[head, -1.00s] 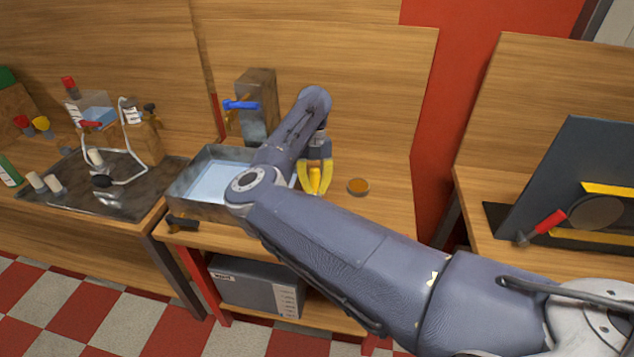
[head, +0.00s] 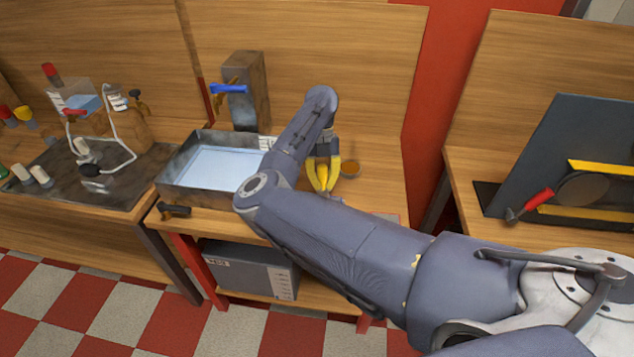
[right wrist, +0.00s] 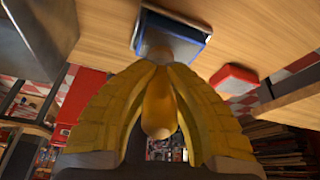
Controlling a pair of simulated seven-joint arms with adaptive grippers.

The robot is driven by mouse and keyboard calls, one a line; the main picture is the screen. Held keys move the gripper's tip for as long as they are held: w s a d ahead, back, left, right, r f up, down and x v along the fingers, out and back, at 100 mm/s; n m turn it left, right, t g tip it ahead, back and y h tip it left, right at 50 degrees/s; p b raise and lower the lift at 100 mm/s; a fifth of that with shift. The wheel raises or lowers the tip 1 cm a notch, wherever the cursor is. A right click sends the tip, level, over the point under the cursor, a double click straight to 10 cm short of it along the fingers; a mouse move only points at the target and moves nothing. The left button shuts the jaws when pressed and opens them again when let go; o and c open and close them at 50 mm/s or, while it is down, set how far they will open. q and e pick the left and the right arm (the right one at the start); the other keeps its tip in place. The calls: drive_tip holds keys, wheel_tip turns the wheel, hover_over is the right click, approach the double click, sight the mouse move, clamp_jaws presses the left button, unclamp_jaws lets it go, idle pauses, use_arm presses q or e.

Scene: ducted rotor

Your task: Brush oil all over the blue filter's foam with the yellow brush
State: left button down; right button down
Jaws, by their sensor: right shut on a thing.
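My right gripper (head: 322,180) is shut on the yellow brush, low over the wooden bench. In the right wrist view the yellow-orange brush handle (right wrist: 158,108) sits between its yellow fingers. The blue filter (right wrist: 203,27) lies on the wood beyond the fingertips, and its blue rim shows there. The brush end is over the filter's grey-brown middle; I cannot tell whether it touches. In the head view my arm and gripper hide most of the filter. A round dish of orange oil (head: 349,169) stands just right of the gripper. My left gripper is not in view.
A metal basin (head: 172,190) with pale blue liquid lies left of my arm. A blue-handled tap block (head: 247,92) stands behind it. A red item (right wrist: 233,79) lies beside the filter in the wrist view. Bench right of the dish (head: 385,190) is clear.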

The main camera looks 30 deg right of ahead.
drive_tip(key=shift+s+d, duration=0.7)
drive_tip(key=shift+d, duration=0.2)
drive_tip(key=shift+s+d, duration=0.65)
drive_tip(key=shift+d, duration=0.2)
drive_tip(key=shift+w+a+f, duration=0.15)
drive_tip(key=shift+w+a, duration=0.55)
drive_tip(key=shift+a, duration=0.25)
drive_tip(key=shift+w+a, duration=2.05)
drive_tip(key=shift+a, duration=0.6)
wheel_tip(320, 180, up, 8)
drive_tip(key=shift+a, duration=0.15)
